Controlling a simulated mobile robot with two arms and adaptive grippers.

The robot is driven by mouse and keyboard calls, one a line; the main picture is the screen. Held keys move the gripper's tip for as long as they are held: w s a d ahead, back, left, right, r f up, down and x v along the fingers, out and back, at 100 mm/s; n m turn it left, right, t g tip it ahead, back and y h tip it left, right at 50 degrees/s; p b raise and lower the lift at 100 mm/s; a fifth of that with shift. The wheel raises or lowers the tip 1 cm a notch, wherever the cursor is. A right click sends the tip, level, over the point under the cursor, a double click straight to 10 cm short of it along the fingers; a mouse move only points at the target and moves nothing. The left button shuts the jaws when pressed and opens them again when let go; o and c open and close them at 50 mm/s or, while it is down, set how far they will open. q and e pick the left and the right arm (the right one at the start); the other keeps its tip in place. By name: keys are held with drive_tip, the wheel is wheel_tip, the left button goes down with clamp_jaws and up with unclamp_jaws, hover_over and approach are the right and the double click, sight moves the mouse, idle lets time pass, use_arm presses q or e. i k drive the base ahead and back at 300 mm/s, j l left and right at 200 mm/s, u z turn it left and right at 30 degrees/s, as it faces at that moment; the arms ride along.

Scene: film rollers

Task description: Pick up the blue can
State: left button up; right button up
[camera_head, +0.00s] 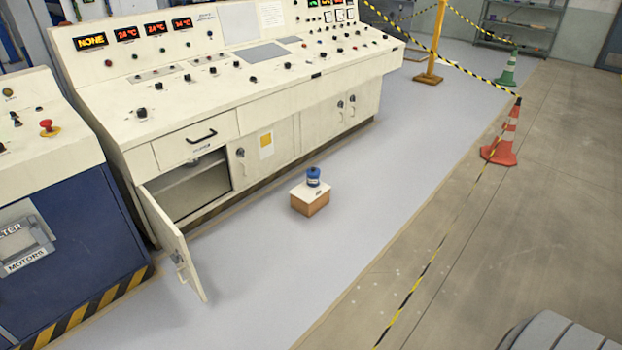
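The blue can (313,177) stands upright on a small box (309,200) with a white top and brown sides. The box rests on the pale grey floor in front of the control console. The can has a dark top and is clear on all visible sides. Neither of my grippers shows in the head view.
A cream control console (260,90) stands behind the box, with an open cabinet door (172,243) jutting out to the left. A blue cabinet (70,255) is at far left. An orange cone (502,137) and striped tape (430,262) mark the right side. Floor around the box is free.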

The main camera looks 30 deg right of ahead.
sight(312, 181)
drive_tip(key=i+l, duration=0.55)
drive_tip(key=i, duration=0.15)
drive_tip(key=i+l+z, duration=0.1)
drive_tip(key=i+l, duration=0.45)
drive_tip(key=i, duration=0.1)
